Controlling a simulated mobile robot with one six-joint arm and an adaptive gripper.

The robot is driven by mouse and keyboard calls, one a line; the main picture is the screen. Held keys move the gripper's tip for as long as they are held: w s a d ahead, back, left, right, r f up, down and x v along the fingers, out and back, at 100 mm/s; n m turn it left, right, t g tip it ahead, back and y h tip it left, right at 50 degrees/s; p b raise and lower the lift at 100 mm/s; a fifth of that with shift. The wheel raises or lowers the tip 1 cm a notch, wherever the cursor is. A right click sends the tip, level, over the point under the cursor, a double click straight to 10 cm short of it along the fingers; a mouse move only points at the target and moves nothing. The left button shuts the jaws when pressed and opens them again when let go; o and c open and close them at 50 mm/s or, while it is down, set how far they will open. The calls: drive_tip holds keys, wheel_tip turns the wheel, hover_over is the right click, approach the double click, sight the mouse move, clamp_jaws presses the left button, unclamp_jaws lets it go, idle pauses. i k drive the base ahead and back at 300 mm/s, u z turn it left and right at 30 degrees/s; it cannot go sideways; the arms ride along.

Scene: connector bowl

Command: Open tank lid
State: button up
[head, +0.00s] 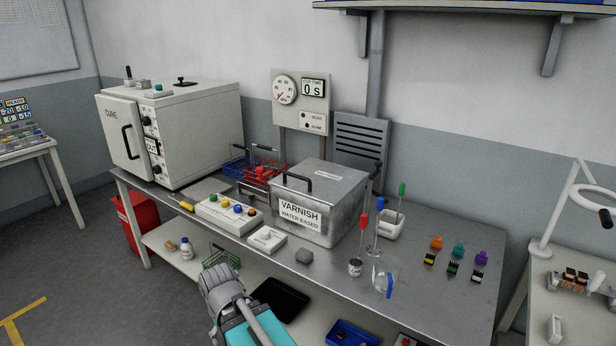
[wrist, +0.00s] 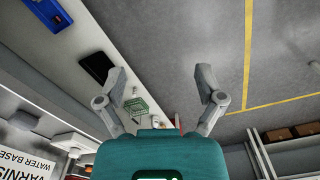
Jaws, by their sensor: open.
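The tank is a grey metal box labelled VARNISH WATER BASED (head: 338,238), standing mid-table in the head view. Its flat lid (head: 335,176) is shut on top and has a dark bar handle (head: 297,181) near its left side. In the wrist view only part of the tank's label (wrist: 30,150) shows, at the lower left. My gripper (wrist: 165,78) is open and empty, apart from the tank, with its fingers toward the floor and lower shelf. In the head view my arm is in front of the table, below and left of the tank; its fingertips are not clear there.
A button box (head: 229,214) and a white switch block (head: 266,240) sit left of the tank. Red and blue baskets (head: 262,170) stand behind. A cup with a red-handled tool (head: 355,267) and a glass beaker (head: 384,280) stand at the front right. A curing oven (head: 190,120) fills the left end.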

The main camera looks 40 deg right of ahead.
sight(326, 183)
drive_tip(key=u, duration=0.15)
drive_tip(key=i, duration=0.7)
drive_tip(key=z, duration=1.25)
